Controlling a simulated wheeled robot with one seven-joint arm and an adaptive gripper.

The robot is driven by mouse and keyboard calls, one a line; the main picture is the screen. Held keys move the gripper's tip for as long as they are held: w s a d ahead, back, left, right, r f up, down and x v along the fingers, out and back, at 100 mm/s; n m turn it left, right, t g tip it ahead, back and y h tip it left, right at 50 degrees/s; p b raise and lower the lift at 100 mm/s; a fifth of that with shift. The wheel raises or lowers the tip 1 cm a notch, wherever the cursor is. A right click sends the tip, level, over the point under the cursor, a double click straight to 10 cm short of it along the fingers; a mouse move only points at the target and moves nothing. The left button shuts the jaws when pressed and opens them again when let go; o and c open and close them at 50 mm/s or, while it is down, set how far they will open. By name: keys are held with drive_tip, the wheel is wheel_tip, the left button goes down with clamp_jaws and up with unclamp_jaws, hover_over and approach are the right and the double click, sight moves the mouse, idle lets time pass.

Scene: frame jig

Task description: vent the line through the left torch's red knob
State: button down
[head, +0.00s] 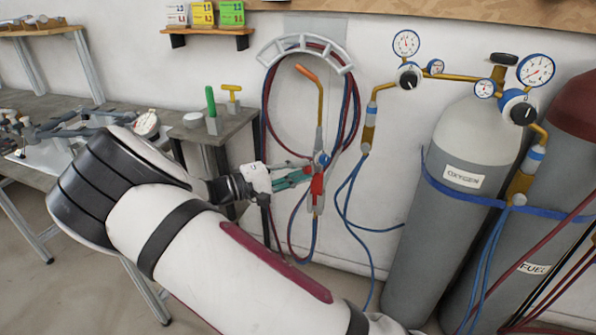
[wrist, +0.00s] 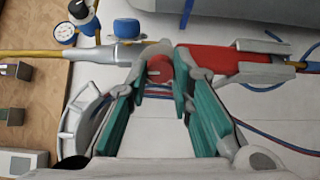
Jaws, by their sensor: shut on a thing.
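One torch (head: 320,104) hangs upright on the wall in front of coiled hoses, with a brass neck, an orange tip and a red handle (head: 317,187). In the wrist view the torch lies sideways, its red handle (wrist: 215,60) to the right. The red knob (wrist: 159,67) sits at the handle's end, and a blue knob (wrist: 127,28) is on the far side of the torch body. My gripper (head: 306,175), with green finger pads, reaches the torch from the left. In the wrist view my gripper (wrist: 162,84) is closed around the red knob. The fingertips partly hide the knob.
A grey oxygen cylinder (head: 430,215) and a fuel cylinder (head: 515,250) with gauges stand at right. Blue hoses (head: 352,195) hang between torch and cylinders. A workbench (head: 225,125) with green and yellow tools stands at left. A hose hanger (head: 305,45) is above the torch.

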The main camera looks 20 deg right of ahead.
drive_tip(key=shift+m, duration=0.3)
idle(0.4)
drive_tip(key=c, duration=1.4)
unclamp_jaws()
drive_tip(key=s+a, duration=0.2)
drive_tip(key=a, duration=0.9)
drive_tip(key=shift+a, duration=0.4)
